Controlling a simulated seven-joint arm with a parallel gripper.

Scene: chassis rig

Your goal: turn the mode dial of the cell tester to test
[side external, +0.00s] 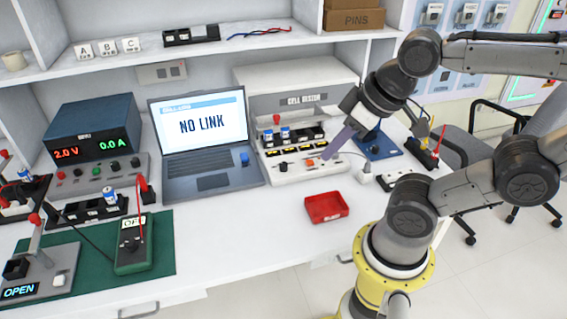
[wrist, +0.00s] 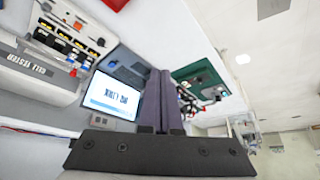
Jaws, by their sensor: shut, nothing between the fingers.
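The cell tester (side external: 292,172) is a white unit with a raised back and a "CELL TESTER" label. It stands right of the laptop, with black cell slots, a row of small yellow-marked displays, and an orange part (side external: 310,162) on its front panel. I cannot make out the mode dial or its setting; my fingers cover part of the panel's right side. In the wrist view the tester (wrist: 58,68) is at upper left, inverted. My gripper (side external: 328,156) is shut and empty, its purple-grey fingers slanting down over the tester's right side; contact is unclear. In the wrist view the fingers (wrist: 160,72) lie together.
The laptop (side external: 205,140) reads "NO LINK" and stands left of the tester. A red tray (side external: 326,207) lies in front. A blue board (side external: 377,146) and a white socket block (side external: 402,177) are to the right. Bare white bench lies left of the tray.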

